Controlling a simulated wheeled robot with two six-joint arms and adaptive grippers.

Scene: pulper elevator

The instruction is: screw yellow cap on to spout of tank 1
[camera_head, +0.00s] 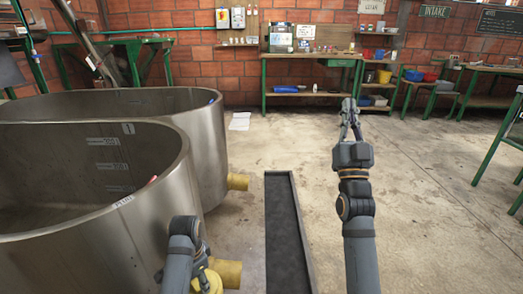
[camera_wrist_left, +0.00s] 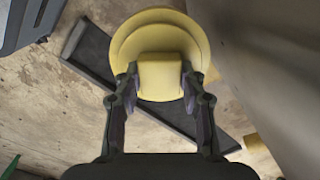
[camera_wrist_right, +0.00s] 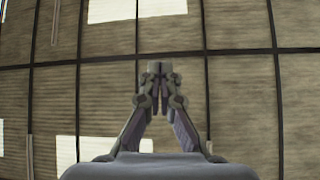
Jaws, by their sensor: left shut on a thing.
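Tank 1 (camera_head: 110,240) is the near steel tank at left, with a "1" on its inner wall. Its yellow spout (camera_head: 228,273) sticks out low on the right side. My left gripper (camera_wrist_left: 160,90) is shut on the raised grip of the round yellow cap (camera_wrist_left: 202,48). In the head view the cap (camera_head: 208,282) shows beside the spout, partly hidden by my left arm; I cannot tell whether they touch. My right gripper (camera_head: 350,108) is raised over the floor at right, away from the tanks. In the right wrist view its fingertips (camera_wrist_right: 160,80) meet with nothing between them.
A second steel tank (camera_head: 205,125) stands behind, with its own yellow spout (camera_head: 238,182). A long dark floor channel (camera_head: 284,230) runs right of the spouts. Green-framed workbenches (camera_head: 310,95) line the brick wall. The floor at right is open.

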